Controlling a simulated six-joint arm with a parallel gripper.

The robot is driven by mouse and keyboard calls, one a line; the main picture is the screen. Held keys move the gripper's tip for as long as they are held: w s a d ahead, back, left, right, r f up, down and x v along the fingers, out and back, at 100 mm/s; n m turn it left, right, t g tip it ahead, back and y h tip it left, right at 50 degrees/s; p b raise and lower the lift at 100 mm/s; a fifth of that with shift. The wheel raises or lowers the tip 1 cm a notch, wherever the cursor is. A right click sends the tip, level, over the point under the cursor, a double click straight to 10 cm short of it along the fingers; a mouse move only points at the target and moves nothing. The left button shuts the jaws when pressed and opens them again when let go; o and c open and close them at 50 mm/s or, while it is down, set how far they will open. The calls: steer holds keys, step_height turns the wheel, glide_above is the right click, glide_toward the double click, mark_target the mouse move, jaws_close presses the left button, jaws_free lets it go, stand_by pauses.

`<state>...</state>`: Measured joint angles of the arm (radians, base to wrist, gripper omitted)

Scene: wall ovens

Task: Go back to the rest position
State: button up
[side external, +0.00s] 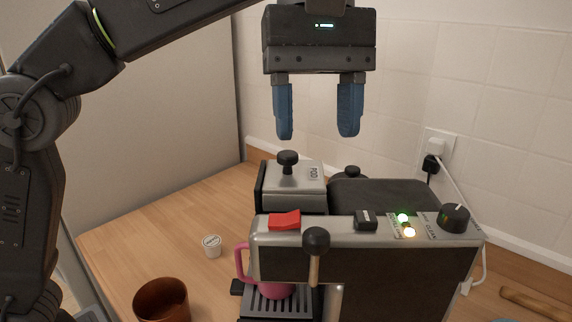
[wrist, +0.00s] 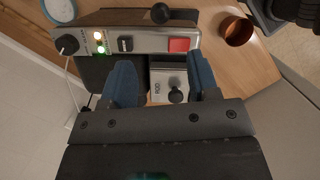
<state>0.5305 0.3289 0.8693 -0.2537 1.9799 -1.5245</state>
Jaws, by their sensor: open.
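My gripper (side external: 318,125) is open and empty, pointing down above the coffee machine (side external: 372,262). Its two blue fingers are well apart, and it also shows in the wrist view (wrist: 163,75). Below it is the machine's metal pod lid (side external: 315,172) with a black knob (side external: 287,158), clear of the fingertips. The lid appears between the fingers in the wrist view (wrist: 160,90). A pink mug (side external: 242,262) stands on the machine's drip tray, partly hidden behind the machine's front.
A white pod (side external: 212,245) and a brown cup (side external: 162,300) stand on the wooden counter at left. The machine has a red switch (side external: 285,220), lit green and yellow lamps, and a dial (side external: 454,217). A plug and cord (side external: 435,150) are on the tiled wall.

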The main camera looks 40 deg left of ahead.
steer(key=shift+a, duration=0.15)
steer(key=s+a+f+m+t+y, duration=0.1)
steer(key=s+a+f+m+t, duration=0.2)
steer(key=a+f, duration=0.7)
steer(key=s+a+f+m+t+y, duration=0.1)
steer(key=s+a+f+m+t, duration=0.3)
steer(key=s+a+f+m, duration=0.3)
steer(key=a+f, duration=0.4)
steer(key=a, duration=0.2)
steer(key=shift+s, duration=0.15)
steer(key=shift+o, duration=0.3)
steer(key=shift+d+r, duration=0.1)
